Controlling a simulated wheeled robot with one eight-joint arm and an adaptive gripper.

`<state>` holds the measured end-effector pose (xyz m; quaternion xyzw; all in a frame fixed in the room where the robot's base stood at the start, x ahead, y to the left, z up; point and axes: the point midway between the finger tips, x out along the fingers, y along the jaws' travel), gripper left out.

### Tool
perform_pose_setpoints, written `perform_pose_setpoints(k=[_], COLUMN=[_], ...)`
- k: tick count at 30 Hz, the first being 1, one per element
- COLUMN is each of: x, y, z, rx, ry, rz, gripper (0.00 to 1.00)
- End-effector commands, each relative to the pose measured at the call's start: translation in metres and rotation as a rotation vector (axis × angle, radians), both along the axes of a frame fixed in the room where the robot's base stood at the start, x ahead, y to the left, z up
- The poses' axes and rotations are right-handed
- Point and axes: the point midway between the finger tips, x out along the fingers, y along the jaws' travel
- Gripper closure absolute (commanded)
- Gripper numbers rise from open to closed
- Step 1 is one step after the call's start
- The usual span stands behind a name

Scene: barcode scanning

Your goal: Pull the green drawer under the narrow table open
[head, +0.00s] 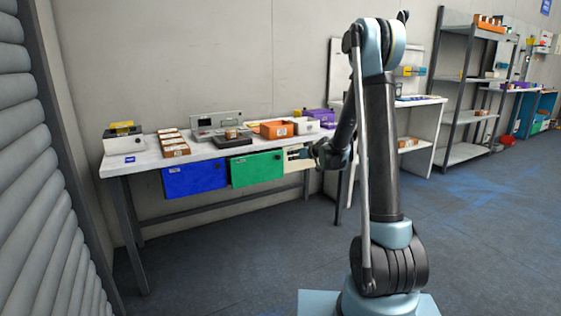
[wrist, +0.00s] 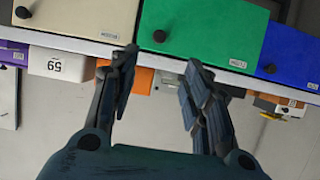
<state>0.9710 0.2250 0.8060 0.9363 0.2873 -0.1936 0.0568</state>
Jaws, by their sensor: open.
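The green drawer (head: 255,170) hangs under the front edge of the narrow table (head: 150,158), between a blue drawer (head: 195,178) and a cream one. It looks shut, its front about level with its neighbours. In the wrist view, which is upside down, the green drawer (wrist: 207,28) fills the top middle, with its dark round knob (wrist: 159,36). My gripper (wrist: 160,58) is open and empty, its fingertips spread to either side of the knob in the picture, apparently short of it. In the head view my gripper (head: 297,154) is at the drawer row's right end.
The cream drawer (wrist: 70,15) and the blue drawer (wrist: 290,55) flank the green one. Boxes and an orange bin (head: 277,129) stand on the tabletop. A grey shelf (head: 466,153) stands at the right. The floor before the table is clear.

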Motion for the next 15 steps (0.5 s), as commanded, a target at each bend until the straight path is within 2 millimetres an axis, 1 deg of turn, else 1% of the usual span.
perform_pose_setpoints(k=[8,15], x=[0.015,0.041], y=[0.009,0.026], z=[-0.008,-0.021], rx=[0.003,0.003], ry=[-0.014,-0.014], rz=[0.001,0.001], gripper=[0.56,0.56])
